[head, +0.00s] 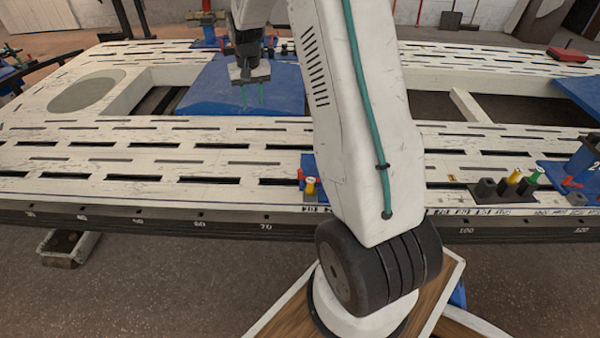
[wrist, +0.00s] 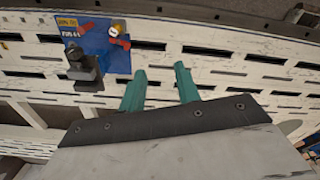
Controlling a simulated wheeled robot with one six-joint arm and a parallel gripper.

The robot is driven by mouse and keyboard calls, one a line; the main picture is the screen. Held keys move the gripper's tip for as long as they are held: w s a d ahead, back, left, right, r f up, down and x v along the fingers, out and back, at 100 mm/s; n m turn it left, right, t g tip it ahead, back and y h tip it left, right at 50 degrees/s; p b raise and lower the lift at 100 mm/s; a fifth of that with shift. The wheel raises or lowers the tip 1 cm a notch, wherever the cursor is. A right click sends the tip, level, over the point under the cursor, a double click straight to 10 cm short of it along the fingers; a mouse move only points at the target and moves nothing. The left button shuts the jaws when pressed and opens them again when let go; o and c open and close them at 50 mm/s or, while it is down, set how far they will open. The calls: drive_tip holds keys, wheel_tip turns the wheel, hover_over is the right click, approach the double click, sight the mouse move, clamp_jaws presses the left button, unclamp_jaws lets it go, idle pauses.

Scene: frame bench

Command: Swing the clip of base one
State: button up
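A blue base plate (head: 311,168) with red and yellow parts sits on the bench's near rail in the head view, partly hidden behind my arm. I cannot tell which part is the clip. My gripper (head: 253,97) hangs above a blue panel in the head view. Its green fingers (wrist: 160,84) are apart and empty, right of the base plate in the wrist view.
The white slotted bench (head: 140,155) fills the middle. At right stand a dark holder (head: 500,192) with yellow and green pegs and another blue base (head: 565,172). A red case (head: 567,54) lies at back right. The left rails are mostly clear.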

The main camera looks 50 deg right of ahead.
drive_tip(key=w+d+f+m, duration=0.1)
drive_tip(key=w+d+f, duration=0.2)
drive_tip(key=d+f, duration=0.6)
drive_tip(key=m, duration=0.3)
hover_over(300, 170)
drive_tip(key=shift+g, duration=0.3)
wheel_tip(300, 170, down, 28)
drive_tip(key=shift+w+a+f, duration=0.1)
wheel_tip(300, 170, down, 7)
drive_tip(key=shift+f, duration=0.55)
clamp_jaws()
